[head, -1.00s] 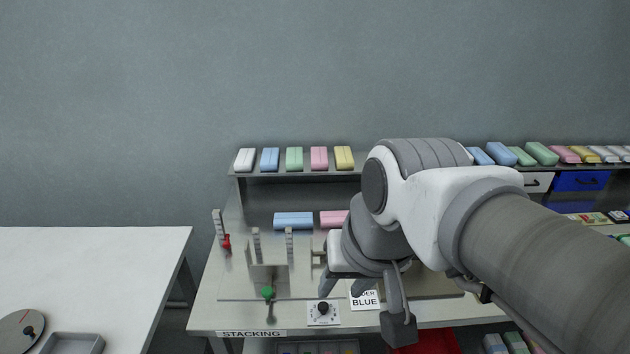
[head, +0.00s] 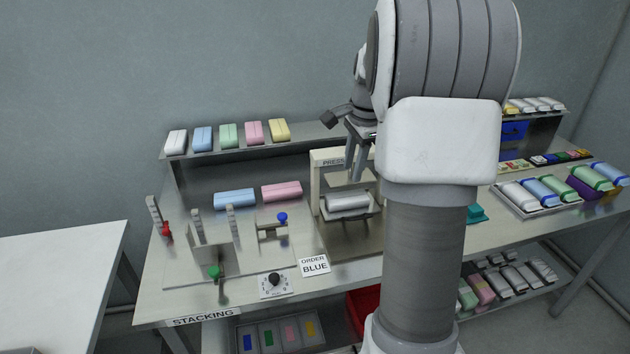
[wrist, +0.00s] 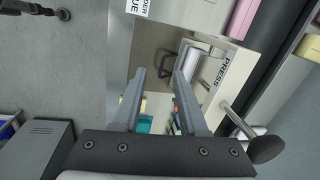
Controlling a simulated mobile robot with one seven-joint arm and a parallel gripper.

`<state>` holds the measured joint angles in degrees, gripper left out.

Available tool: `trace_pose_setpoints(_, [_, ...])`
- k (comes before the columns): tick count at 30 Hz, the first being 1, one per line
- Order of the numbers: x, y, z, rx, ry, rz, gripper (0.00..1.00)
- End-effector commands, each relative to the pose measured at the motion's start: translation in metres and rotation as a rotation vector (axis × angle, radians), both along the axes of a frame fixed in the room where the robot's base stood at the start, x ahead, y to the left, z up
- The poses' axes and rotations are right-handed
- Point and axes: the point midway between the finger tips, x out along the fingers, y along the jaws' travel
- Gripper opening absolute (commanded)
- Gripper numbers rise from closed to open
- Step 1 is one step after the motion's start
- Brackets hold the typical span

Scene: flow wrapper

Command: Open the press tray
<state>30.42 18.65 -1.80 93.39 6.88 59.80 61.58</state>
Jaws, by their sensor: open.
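The press (head: 331,161), a pale frame with a "PRESS" label, stands on the bench in the head view. Its tray (head: 352,214) is low in the frame with a silver-white pack (head: 348,202) on it. In the wrist view, a dark loop handle (wrist: 166,63) shows just beyond my fingertips, beside the pale pack. The press label (wrist: 223,76) is to the right. My gripper (wrist: 159,72) is open with nothing between its fingers. In the head view my gripper (head: 354,178) hangs over the press front; my arm hides the press's right side.
A lever with a round grey knob (wrist: 265,149) sticks out close to my right finger in the wrist view. An "ORDER BLUE" card (head: 315,265) and a dial (head: 275,284) lie front left. A tray of coloured packs (head: 530,211) is at the right.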

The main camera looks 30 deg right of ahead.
Motion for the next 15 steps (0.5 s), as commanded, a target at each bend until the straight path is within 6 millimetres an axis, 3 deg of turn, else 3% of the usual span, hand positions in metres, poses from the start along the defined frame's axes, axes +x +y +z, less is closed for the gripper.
trace_pose_setpoints(3, [0.011, -0.033, -0.017, -0.015, -0.002, -0.070, 0.42])
trace_pose_setpoints(6, [0.014, -0.046, -0.023, -0.022, -0.003, -0.098, 0.42])
trace_pose_setpoints(11, [0.017, -0.051, -0.034, -0.023, -0.003, -0.110, 0.42])
trace_pose_setpoints(15, [0.020, -0.051, -0.056, -0.021, -0.001, -0.107, 0.42])
